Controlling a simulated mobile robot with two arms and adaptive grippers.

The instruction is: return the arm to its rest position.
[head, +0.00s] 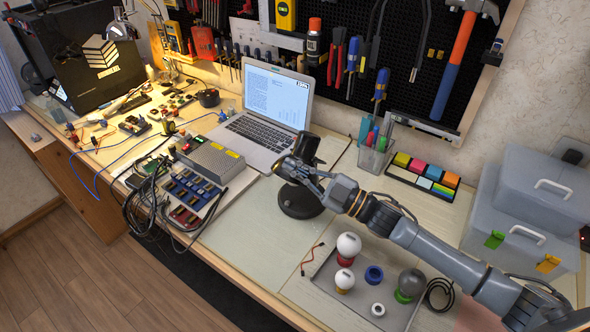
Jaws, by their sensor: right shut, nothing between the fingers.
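My right arm (430,244) reaches in from the lower right corner across the workbench. My right gripper (290,168) is at its far end, shut and empty, over the bench just right of the laptop's front edge. In the picture it overlaps a black stand with a round base (299,203) and a dark upper part (305,147). The gripper hides the middle of that stand, and I cannot tell whether they touch. My left gripper is not in view.
Below the arm lies a grey tray (332,298) with bulbs and rings. A pen cup (373,158) and colored notes (425,174) stand behind the arm. Grey toolboxes (525,205) are at the right. An open laptop (262,110) and pegboard tools are behind.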

